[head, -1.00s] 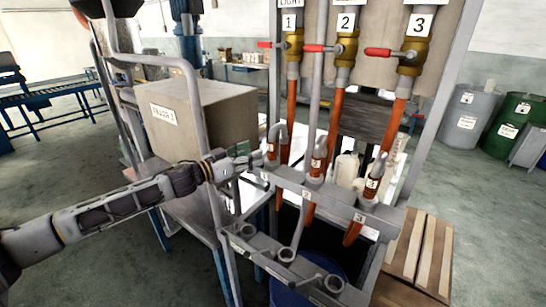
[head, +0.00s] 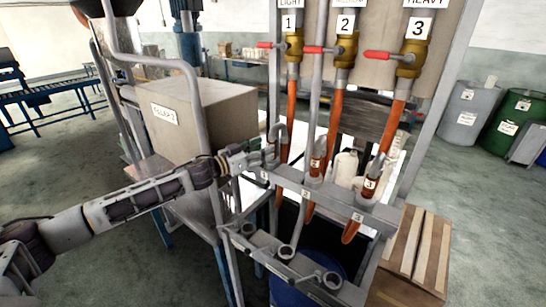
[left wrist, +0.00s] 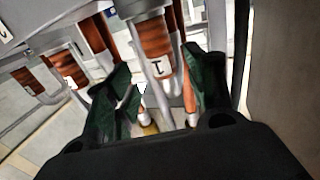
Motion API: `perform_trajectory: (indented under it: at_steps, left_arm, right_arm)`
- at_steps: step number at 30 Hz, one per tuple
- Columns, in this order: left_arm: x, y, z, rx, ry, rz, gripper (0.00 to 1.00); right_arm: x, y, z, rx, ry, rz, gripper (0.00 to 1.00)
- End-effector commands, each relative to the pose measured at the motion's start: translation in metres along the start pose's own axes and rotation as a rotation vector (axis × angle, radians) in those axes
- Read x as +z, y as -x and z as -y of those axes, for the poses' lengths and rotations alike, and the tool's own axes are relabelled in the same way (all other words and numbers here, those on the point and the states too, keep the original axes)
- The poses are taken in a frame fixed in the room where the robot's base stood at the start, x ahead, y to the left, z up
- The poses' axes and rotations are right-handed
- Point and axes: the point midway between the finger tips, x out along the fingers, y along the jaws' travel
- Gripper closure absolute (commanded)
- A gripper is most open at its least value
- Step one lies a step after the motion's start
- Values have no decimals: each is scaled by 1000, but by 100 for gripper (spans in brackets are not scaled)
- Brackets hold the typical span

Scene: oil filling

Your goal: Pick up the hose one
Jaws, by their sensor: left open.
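Hose one ends in a grey hooked nozzle (head: 277,134) with an orange grip, in its holder on the grey rack. In the left wrist view its orange grip (left wrist: 154,38) with label 1 lies close ahead, between the two dark green fingers. My left gripper (head: 262,157) reaches it from the left in the head view and partly hides it. The gripper (left wrist: 160,88) is open, with its fingers on both sides of the nozzle. I cannot tell whether they touch it. My right gripper is not in view.
Hose two's nozzle (head: 316,160) and hose three's nozzle (head: 372,180) hang to the right on the same rack. A box (head: 205,115) stands behind my left arm. A lower bar with ring holders (head: 285,254) runs in front, above a blue drum (head: 300,298).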

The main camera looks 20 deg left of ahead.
Motion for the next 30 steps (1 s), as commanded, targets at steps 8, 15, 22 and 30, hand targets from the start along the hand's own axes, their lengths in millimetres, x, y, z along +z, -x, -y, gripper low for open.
perform_trajectory:
  at_steps: [8, 15, 22, 30]
  left_arm:
    - [0, 0, 0, 0, 0, 0, 45]
    - [-2, -10, 1, 0, -1, -1, 45]
    - [-4, -29, 3, -1, -1, -1, 45]
    - [-2, -48, 4, -1, 1, 0, 45]
  right_arm:
    - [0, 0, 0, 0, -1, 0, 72]
    - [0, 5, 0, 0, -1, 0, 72]
    - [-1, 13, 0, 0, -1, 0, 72]
    - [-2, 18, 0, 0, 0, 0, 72]
